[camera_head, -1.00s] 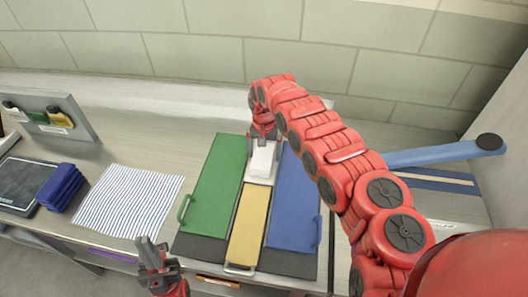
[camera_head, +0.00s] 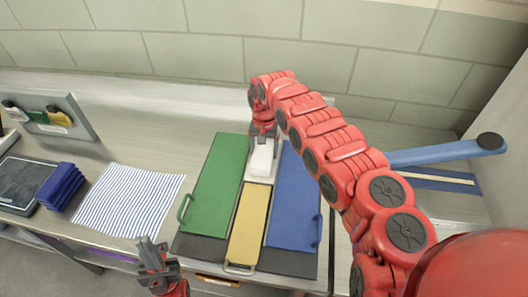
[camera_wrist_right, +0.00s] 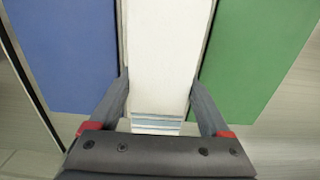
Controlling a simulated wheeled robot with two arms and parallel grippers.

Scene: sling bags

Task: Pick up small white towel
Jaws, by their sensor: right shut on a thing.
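The small white towel (camera_head: 262,157) is at the back end of the yellow panel, between the green and blue panels. In the right wrist view the white towel (camera_wrist_right: 162,60) fills the space between the fingers. My right gripper (camera_wrist_right: 160,95) is shut on it, one finger on each side. In the head view my right gripper (camera_head: 263,133) is above the towel's far end and partly hidden by its own wrist. My left gripper (camera_head: 157,255) is at the front edge of the table, away from the towel, with its fingers pointing up; its opening is hard to judge.
The green panel (camera_head: 215,180), yellow panel (camera_head: 249,215) and blue panel (camera_head: 293,205) lie side by side. A striped cloth (camera_head: 128,200) and stacked dark blue cloths (camera_head: 60,186) lie to the left. A blue-handled long object (camera_head: 440,153) lies at the right.

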